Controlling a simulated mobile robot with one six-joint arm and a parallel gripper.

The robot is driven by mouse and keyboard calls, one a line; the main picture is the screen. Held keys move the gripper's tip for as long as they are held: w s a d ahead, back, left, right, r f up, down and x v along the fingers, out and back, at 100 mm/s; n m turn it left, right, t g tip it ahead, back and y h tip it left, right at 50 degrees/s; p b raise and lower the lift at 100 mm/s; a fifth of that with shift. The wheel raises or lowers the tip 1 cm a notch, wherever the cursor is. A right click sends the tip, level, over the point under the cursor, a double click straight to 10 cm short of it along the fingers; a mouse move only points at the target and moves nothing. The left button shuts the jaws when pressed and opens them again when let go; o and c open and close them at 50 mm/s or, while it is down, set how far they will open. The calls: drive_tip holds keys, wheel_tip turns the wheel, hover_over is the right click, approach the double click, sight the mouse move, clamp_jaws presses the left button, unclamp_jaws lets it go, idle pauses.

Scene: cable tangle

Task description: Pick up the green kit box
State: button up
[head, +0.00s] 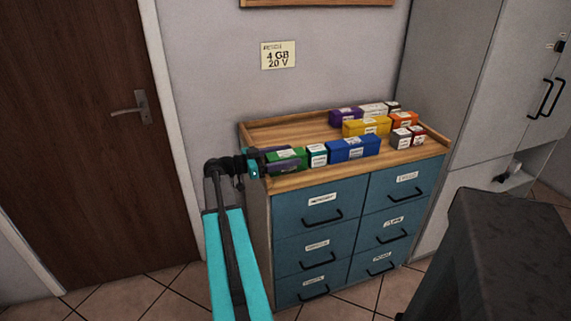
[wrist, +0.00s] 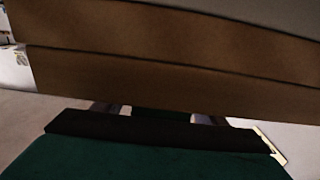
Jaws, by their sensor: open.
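The green kit box (head: 288,158) lies at the front left corner of the wooden cabinet top, with a white label on its upper face. My gripper (head: 279,160) reaches in from the left, with one purple finger on the box's far side and one on its near side. The jaws are open around the box; whether they touch it is unclear. In the wrist view a strip of dark green (wrist: 160,114) shows between my pale fingers, apparently the box; most of it is hidden by my gripper body.
A teal-and-white box (head: 317,154) stands close to the right of the green box, then a blue box (head: 353,148). A yellow box (head: 367,127) and several others stand farther back. A raised wooden rim (head: 290,122) runs along the back. Teal drawers (head: 322,206) are below.

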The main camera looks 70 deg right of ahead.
sight(286, 154)
drive_tip(key=c, duration=1.5)
drive_tip(key=shift+c, duration=0.2)
drive_tip(key=shift+r, duration=0.15)
drive_tip(key=shift+r+b, duration=0.5)
drive_tip(key=shift+r, duration=4.4)
